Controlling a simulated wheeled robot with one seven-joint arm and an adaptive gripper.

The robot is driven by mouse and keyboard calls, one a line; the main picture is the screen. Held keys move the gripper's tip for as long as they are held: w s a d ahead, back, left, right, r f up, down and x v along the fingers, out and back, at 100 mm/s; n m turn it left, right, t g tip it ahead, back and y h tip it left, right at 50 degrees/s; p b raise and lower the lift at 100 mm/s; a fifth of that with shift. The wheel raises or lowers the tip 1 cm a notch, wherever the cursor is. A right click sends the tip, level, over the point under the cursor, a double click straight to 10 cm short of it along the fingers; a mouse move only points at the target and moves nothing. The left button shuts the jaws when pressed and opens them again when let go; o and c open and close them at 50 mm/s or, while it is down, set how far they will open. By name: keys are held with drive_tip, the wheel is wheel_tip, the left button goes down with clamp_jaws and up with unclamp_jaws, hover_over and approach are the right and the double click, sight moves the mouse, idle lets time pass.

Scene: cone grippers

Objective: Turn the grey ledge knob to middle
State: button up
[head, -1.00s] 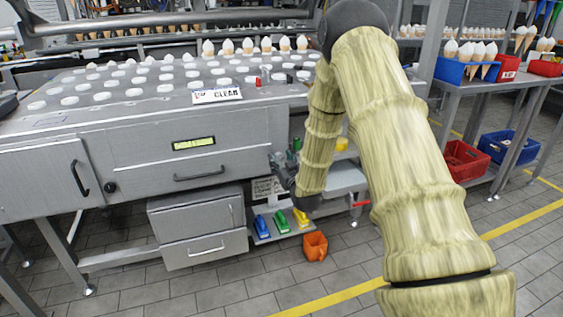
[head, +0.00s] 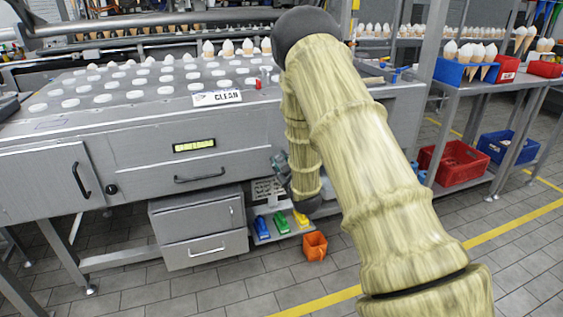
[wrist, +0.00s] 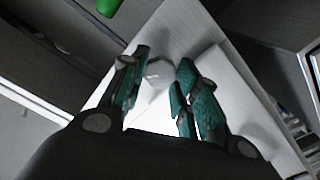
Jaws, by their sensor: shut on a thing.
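In the wrist view, my gripper (wrist: 162,82) has its two teal-padded fingers on either side of a small pale grey knob (wrist: 158,73). The knob sits on a light grey ledge (wrist: 205,35). The fingers are closed on the knob, though the gap beside it is hard to judge. In the head view, my gripper (head: 279,164) is partly seen beside the front of the steel machine, left of my forearm. The knob cannot be made out there, and its pointer setting is not readable.
The steel machine (head: 130,148) has a drawer and a display at its front. A green object (wrist: 108,5) is near the ledge. Below, blue, green and yellow items (head: 281,222) lie on a low shelf, and an orange jug (head: 315,246) stands near it. Floor at the front is clear.

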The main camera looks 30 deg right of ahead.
drive_tip(key=n, duration=0.3)
drive_tip(key=shift+a+n+p, duration=0.15)
drive_tip(key=shift+n+p, duration=0.15)
drive_tip(key=shift+n, duration=1.9)
drive_tip(key=o, duration=1)
drive_tip(key=v, duration=1.2)
drive_tip(key=shift+f, duration=0.1)
